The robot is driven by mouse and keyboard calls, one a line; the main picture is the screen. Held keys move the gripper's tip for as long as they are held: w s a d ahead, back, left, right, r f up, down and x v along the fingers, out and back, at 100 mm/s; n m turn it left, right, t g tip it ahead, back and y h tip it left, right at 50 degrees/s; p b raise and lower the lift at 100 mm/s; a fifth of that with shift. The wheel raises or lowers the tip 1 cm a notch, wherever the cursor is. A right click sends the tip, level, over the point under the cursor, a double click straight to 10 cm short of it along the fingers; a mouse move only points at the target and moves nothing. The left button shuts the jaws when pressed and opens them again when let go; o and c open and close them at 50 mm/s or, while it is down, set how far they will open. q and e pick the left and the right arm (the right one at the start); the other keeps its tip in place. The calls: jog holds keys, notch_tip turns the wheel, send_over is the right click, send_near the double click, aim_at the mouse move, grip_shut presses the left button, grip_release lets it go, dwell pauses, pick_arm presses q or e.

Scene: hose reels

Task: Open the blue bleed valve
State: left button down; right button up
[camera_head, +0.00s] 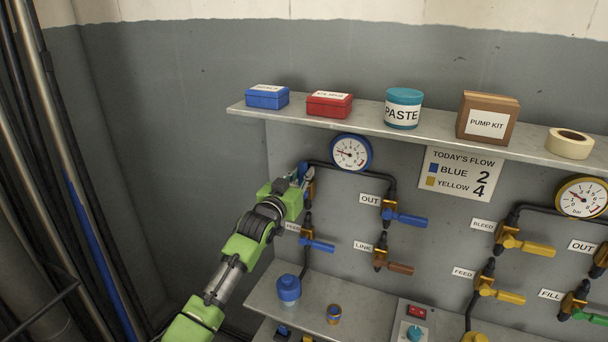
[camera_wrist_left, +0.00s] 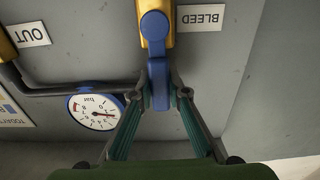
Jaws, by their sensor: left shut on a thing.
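The blue bleed valve has a brass body (camera_wrist_left: 153,40) and a blue handle (camera_wrist_left: 159,85). It is at the top middle of the left wrist view, beside a BLEED label (camera_wrist_left: 200,18) that reads upside down. My left gripper (camera_wrist_left: 159,95) has its two fingers on either side of the handle and is shut on it. The handle lies in line with the body, pointing down in this view. In the head view my left gripper (camera_head: 303,175) is at the valve below the blue gauge (camera_head: 351,153) and hides most of it. My right gripper is not in view.
Other blue handles, OUT (camera_head: 410,219) and FEED (camera_head: 320,245), point right nearby. A shelf (camera_head: 300,117) with boxes and a tub runs above. Pipes (camera_head: 85,240) stand at the far left.

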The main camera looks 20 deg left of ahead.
pick_arm(q)
jog(key=shift+f, duration=0.15)
jog(key=c, duration=1.9)
grip_release()
jog(key=shift+s, duration=0.1)
jog(key=s, duration=1.1)
jog(key=shift+s+a, duration=0.25)
jog(key=shift+s, duration=0.15)
